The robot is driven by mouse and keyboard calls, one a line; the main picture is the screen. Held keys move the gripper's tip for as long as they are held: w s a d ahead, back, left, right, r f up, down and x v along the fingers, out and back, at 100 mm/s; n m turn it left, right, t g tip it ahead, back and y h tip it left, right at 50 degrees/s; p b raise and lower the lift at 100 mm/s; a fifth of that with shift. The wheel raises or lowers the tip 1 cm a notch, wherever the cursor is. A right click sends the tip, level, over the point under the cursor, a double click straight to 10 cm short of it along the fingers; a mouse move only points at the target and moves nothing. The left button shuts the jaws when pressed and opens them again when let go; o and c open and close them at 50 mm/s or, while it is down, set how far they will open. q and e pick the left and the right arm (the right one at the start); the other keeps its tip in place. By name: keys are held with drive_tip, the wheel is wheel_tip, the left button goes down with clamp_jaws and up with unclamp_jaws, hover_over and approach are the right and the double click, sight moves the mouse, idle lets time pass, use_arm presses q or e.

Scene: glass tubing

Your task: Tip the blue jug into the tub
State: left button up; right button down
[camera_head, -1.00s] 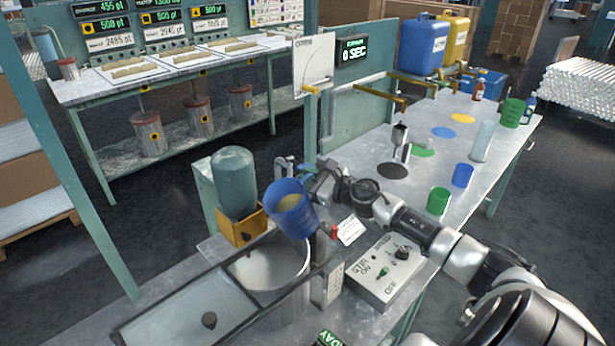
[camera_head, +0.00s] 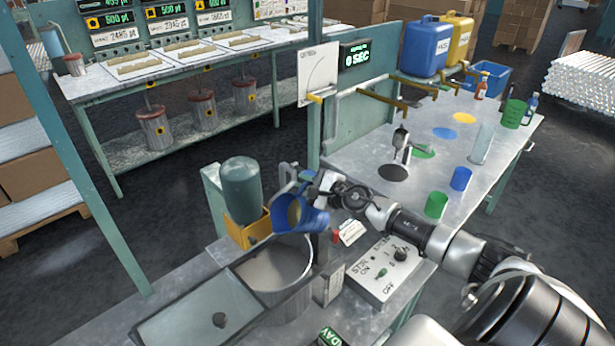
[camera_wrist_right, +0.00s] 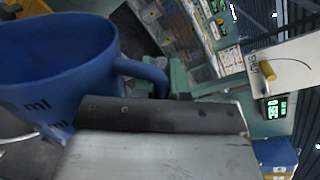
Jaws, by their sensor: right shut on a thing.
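The blue jug (camera_head: 312,222) hangs in the air above the back right rim of the round metal tub (camera_head: 274,270). It is tilted well over, its mouth turned left and down toward the tub, with something tan visible inside. No stream shows between jug and tub. My right gripper (camera_head: 322,190) is shut on the jug's handle, at the jug's upper right. In the right wrist view the jug (camera_wrist_right: 55,70) fills the left side, and its handle runs behind the dark finger (camera_wrist_right: 160,115). My left gripper is not in view.
A grey-green bottle on an orange stand (camera_head: 247,230) is close behind the tub. A shallow grey tray (camera_head: 195,310) adjoins the tub's left. A switch box (camera_head: 375,275) is to the right under my arm. Green (camera_head: 436,205) and blue (camera_head: 461,179) cups stand on the right bench.

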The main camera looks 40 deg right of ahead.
drive_tip(key=shift+a+f+n+h+p, duration=0.2)
drive_tip(key=shift+a+n+h+p, duration=0.1)
drive_tip(key=shift+a+n+p, duration=0.95)
drive_tip(key=a+n+p, duration=0.1)
drive_tip(key=p, duration=0.1)
drive_tip(key=a+p, duration=0.1)
drive_tip(key=p, duration=0.1)
drive_tip(key=shift+s+f+n+h, duration=0.15)
drive_tip(key=shift+f+n+h, duration=0.15)
drive_tip(key=shift+f+n, duration=0.1)
drive_tip(key=a+n+p, duration=0.1)
drive_tip(key=p, duration=0.1)
drive_tip(key=a+f+n+p, duration=0.2)
drive_tip(key=a+p, duration=0.1)
drive_tip(key=shift+s+h+p, duration=0.15)
drive_tip(key=shift+h+p, duration=0.2)
drive_tip(key=shift+h, duration=0.05)
drive_tip(key=shift+s+a+f+n+p, duration=0.1)
drive_tip(key=shift+a+n+p, duration=0.1)
drive_tip(key=shift+a+n, duration=0.2)
drive_tip(key=shift+a+f+n+p, duration=0.15)
drive_tip(key=shift+a+n, duration=0.1)
drive_tip(key=shift+a, duration=0.25)
drive_tip(key=shift+s+a+r+n+h, duration=0.15)
drive_tip(key=shift+a+n+h, duration=0.35)
drive_tip(key=shift+a+n, duration=0.55)
drive_tip(key=shift+a, duration=0.1)
